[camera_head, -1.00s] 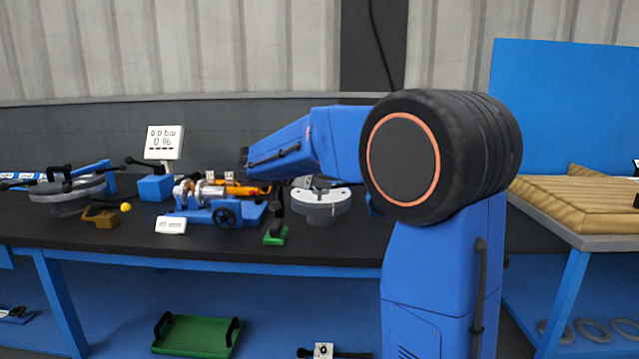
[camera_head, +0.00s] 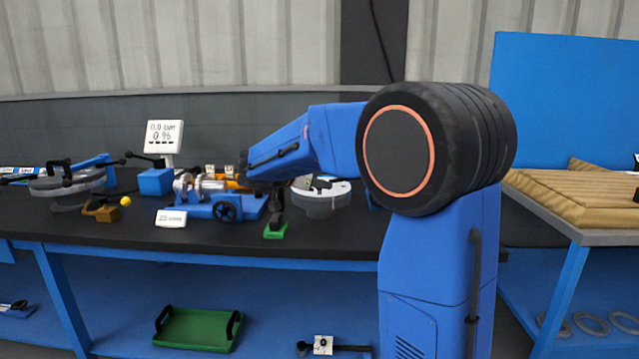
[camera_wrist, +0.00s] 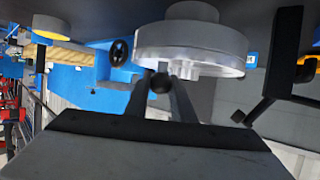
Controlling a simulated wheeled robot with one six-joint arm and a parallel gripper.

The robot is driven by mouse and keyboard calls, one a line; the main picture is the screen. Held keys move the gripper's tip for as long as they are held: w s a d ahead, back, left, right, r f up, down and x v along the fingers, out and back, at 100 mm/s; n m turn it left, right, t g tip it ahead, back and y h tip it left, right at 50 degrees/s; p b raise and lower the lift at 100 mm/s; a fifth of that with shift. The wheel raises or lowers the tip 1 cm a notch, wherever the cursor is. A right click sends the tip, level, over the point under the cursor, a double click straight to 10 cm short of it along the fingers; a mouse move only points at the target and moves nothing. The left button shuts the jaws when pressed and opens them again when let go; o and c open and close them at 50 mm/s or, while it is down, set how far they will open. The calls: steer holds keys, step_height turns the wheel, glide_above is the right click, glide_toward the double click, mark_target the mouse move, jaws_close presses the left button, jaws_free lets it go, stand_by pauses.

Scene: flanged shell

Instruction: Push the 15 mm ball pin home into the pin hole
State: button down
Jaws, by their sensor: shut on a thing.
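In the wrist view my gripper (camera_wrist: 160,88) is shut on the dark round ball of the ball pin (camera_wrist: 160,82), held between the two fingertips. The pin's shank is not clear. A round grey flanged shell (camera_wrist: 190,42) with a paler rim is right beyond the fingertips; I cannot tell whether the pin touches it. The pin hole cannot be made out. In the head view a round grey flanged part (camera_head: 318,203) stands on the bench just right of my arm's far end.
The dark bench (camera_head: 120,233) carries a blue fixture with a black handwheel (camera_head: 226,208) left of my arm's end. A black-handled green piece (camera_head: 276,230) stands close by. A display (camera_head: 164,136) and a clamped disc (camera_head: 66,185) are farther left. A green tray (camera_head: 198,329) lies below.

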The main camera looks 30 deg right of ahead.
steer(key=shift+f, duration=0.35)
steer(key=c, duration=1.4)
jaws_free()
steer(key=shift+c, duration=0.2)
steer(key=v, duration=1.7)
steer(key=shift+a, duration=0.25)
